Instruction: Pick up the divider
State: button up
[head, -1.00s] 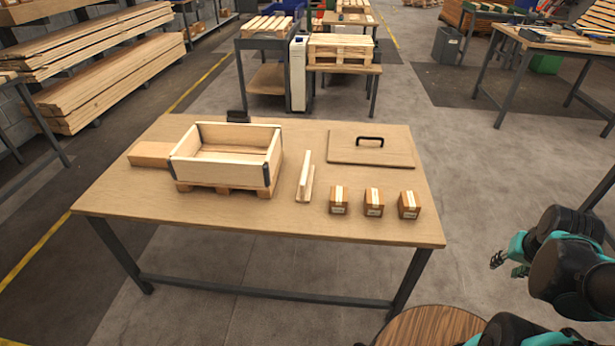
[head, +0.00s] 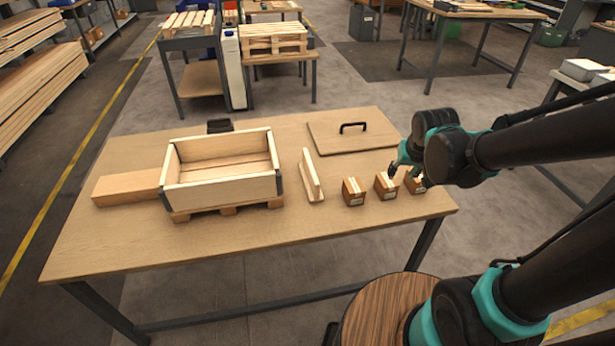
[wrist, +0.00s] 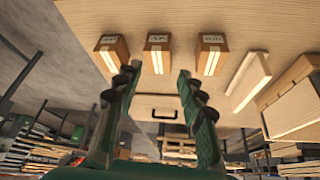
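The divider (head: 312,176) is a pale wooden upright board on a narrow base. It stands on the table (head: 250,248) between the open crate and the small boxes. It also shows in the wrist view (wrist: 248,82), right of the boxes. My gripper (head: 404,164) is at the table's right side, over or close by the rightmost small box, apart from the divider. In the wrist view its two fingers (wrist: 158,80) are spread with nothing held between them.
An open wooden crate (head: 228,190) sits on a small pallet, with a wooden block (head: 125,188) at its left. Three small taped boxes (head: 353,192) stand right of the divider. A lid with a black handle (head: 335,137) lies behind them. The table's front strip is clear.

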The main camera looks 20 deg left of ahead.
jog(key=w+a+r+n, duration=0.1)
jog(key=w+a+n, duration=0.1)
jog(key=a, duration=0.9)
jog(key=n+y, duration=0.1)
jog(key=y, duration=0.1)
send_near(311, 166)
jog(key=x, duration=0.6)
jog(key=shift+w+a+r, duration=0.1)
jog(key=shift+w+r, duration=0.05)
jog(key=shift+w, duration=0.05)
jog(key=shift+x, duration=2.7)
jog(key=shift+s, duration=0.15)
jog(key=shift+c, duration=0.4)
grip_shut()
